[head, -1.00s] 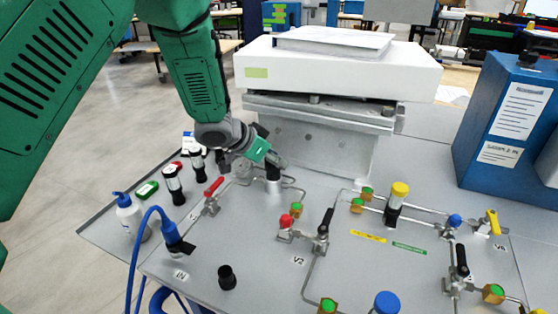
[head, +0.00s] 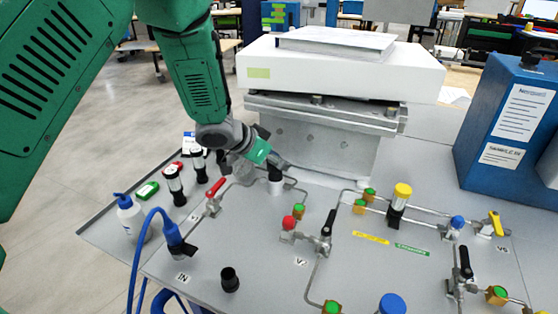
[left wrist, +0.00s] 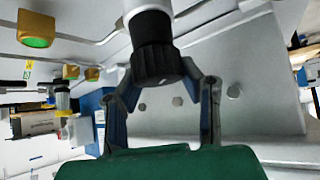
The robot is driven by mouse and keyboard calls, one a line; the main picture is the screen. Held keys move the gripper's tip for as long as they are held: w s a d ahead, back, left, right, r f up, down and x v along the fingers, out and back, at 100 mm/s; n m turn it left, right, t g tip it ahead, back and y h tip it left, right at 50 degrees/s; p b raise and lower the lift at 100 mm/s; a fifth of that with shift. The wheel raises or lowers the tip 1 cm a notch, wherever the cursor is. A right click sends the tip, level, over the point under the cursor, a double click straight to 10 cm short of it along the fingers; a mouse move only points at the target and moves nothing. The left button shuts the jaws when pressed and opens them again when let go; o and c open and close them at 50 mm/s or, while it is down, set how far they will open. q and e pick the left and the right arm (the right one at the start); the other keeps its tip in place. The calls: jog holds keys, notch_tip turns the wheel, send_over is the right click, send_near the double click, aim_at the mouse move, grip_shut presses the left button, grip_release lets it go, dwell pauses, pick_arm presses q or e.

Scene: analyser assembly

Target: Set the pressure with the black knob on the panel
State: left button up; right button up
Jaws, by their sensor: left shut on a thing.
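The black knob (head: 276,174) stands upright on a light cylindrical base on the grey panel (head: 205,262), in front of the metal bracket. In the left wrist view the ribbed black knob (left wrist: 156,62) fills the space between the two fingers. My left gripper (head: 272,163) reaches down from the left and is shut on the knob, one finger on each side. The fingers partly cover the knob in the head view. My right gripper is not in view.
A red-handled valve (head: 215,188) is just left of the knob, and a red-capped fitting (head: 289,223) is in front. Thin pipes and several valves spread rightward. A metal bracket (head: 320,138) under a white box (head: 340,70) stands close behind.

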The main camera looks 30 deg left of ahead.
pick_arm(q)
jog(key=shift+s+a+f, duration=0.15)
jog(key=shift+s+f, duration=0.15)
jog(key=shift+f, duration=0.05)
jog(key=shift+c, duration=0.2)
jog(key=o, duration=1.2)
jog(key=shift+o, duration=0.2)
jog(key=shift+a+r, duration=0.15)
jog(key=shift+a+r, duration=0.1)
jog(key=shift+s+r, duration=0.15)
jog(key=shift+r, duration=0.15)
jog(key=v, duration=1.1)
jog(key=shift+a, duration=0.2)
jog(key=shift+f, duration=0.1)
